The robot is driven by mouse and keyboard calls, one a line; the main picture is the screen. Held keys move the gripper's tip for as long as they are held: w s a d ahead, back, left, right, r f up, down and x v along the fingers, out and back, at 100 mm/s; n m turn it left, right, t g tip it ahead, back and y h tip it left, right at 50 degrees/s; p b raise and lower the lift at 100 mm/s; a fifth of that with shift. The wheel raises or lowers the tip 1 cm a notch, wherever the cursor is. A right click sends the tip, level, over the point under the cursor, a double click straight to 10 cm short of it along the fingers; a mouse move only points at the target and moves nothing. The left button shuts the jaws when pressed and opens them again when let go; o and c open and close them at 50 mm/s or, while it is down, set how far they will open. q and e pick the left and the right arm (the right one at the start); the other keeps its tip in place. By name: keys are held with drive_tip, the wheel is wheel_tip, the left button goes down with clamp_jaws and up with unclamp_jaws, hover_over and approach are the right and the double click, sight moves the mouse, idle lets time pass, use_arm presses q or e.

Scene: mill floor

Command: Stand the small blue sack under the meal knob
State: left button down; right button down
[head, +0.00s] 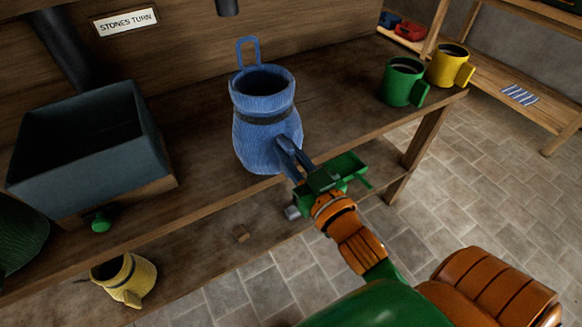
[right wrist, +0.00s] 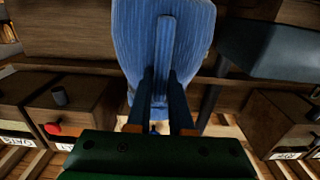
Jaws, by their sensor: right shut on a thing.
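The blue sack (head: 265,140) is open-topped and upright, with a dark band round its neck and a loop at its back. It is at the bench's front edge; I cannot tell whether its base touches the bench. My right gripper (head: 290,155) is shut on the tab at its front. In the right wrist view the fingers (right wrist: 162,98) pinch that tab on the sack (right wrist: 135,35). A green knob (head: 101,222) is under the grey hopper (head: 150,140) at left. The right wrist view shows a red knob (right wrist: 53,128) and a grey knob (right wrist: 59,95). None is legibly marked meal. My left gripper is out of view.
A green mug (head: 400,85) and a yellow mug (head: 447,66) stand at the bench's right end. A dark spout (head: 228,7) hangs above. The bench between sack and mugs is clear.

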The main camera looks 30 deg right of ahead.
sight(277, 142)
drive_tip(key=w+b, duration=0.2)
drive_tip(key=w, duration=0.1)
drive_tip(key=w+f+b, duration=0.1)
drive_tip(key=b, duration=0.1)
drive_tip(key=shift+w+a, duration=0.2)
drive_tip(key=shift+w, duration=0.2)
drive_tip(key=w+b, duration=0.1)
drive_tip(key=w, duration=0.7)
drive_tip(key=shift+a+f+b, duration=0.15)
drive_tip(key=shift+b, duration=0.25)
drive_tip(key=shift+f, duration=0.5)
drive_tip(key=shift+f+b, duration=0.3)
drive_tip(key=shift+b, duration=0.1)
drive_tip(key=c, duration=0.7)
unclamp_jaws()
drive_tip(key=shift+c, duration=0.2)
drive_tip(key=shift+s, duration=0.15)
